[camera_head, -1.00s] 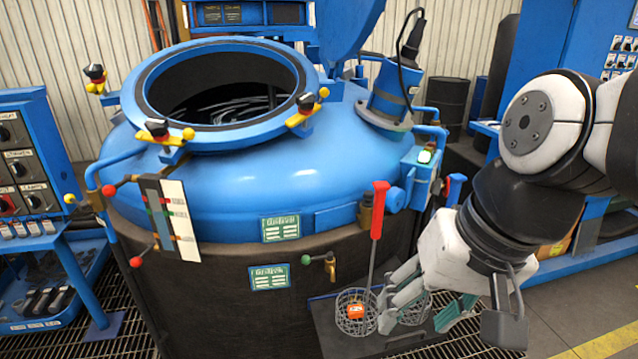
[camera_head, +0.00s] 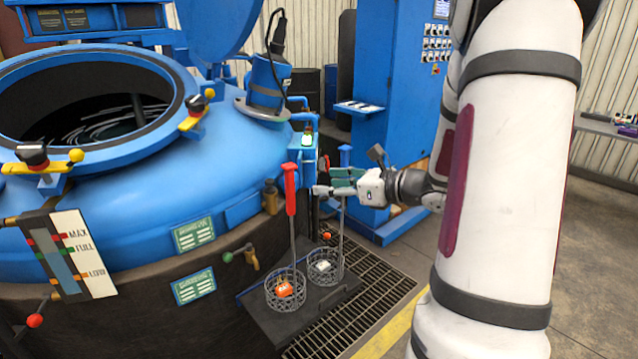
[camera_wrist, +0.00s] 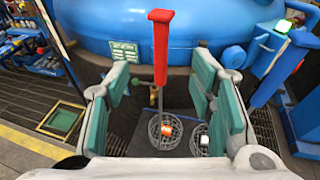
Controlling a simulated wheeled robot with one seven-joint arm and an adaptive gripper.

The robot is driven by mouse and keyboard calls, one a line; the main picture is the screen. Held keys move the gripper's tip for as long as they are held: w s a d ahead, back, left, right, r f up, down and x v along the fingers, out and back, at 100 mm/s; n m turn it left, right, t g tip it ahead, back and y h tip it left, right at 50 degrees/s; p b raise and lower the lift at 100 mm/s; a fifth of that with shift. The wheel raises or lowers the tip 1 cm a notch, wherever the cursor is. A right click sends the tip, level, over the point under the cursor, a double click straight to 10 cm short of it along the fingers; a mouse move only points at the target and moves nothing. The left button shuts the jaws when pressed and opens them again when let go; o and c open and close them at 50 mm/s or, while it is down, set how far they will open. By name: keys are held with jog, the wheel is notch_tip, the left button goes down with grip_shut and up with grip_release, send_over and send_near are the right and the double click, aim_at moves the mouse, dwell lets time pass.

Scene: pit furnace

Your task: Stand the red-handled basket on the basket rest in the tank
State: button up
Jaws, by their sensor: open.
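The red-handled basket (camera_head: 285,291) is a round wire basket with an orange block in it. It stands on a dark tray, its red handle (camera_head: 290,190) upright on a thin rod. My gripper (camera_head: 334,183) is open and level, just right of the red handle in the head view. In the wrist view, the red handle (camera_wrist: 160,45) shows between the spread teal finger pads, with no contact visible. The blue tank (camera_head: 215,150) has a round open mouth (camera_head: 95,100) with a dark inside. I cannot make out the basket rest there.
A second wire basket (camera_head: 325,266) with a pale block stands close beside, its blue handle (camera_head: 346,157) upright behind my fingers. The dark tray (camera_head: 262,318) adjoins a floor grating (camera_head: 385,285). Clamps (camera_head: 200,108) and a capped blue fitting (camera_head: 266,85) stick up around the tank mouth.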

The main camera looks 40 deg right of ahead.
aim_at(294, 179)
jog(key=shift+b+x, duration=2.75)
jog(key=shift+x, duration=3.2)
jog(key=shift+d, duration=0.1)
grip_shut()
jog(key=shift+w+d+r, duration=0.1)
jog(key=shift+r, duration=0.05)
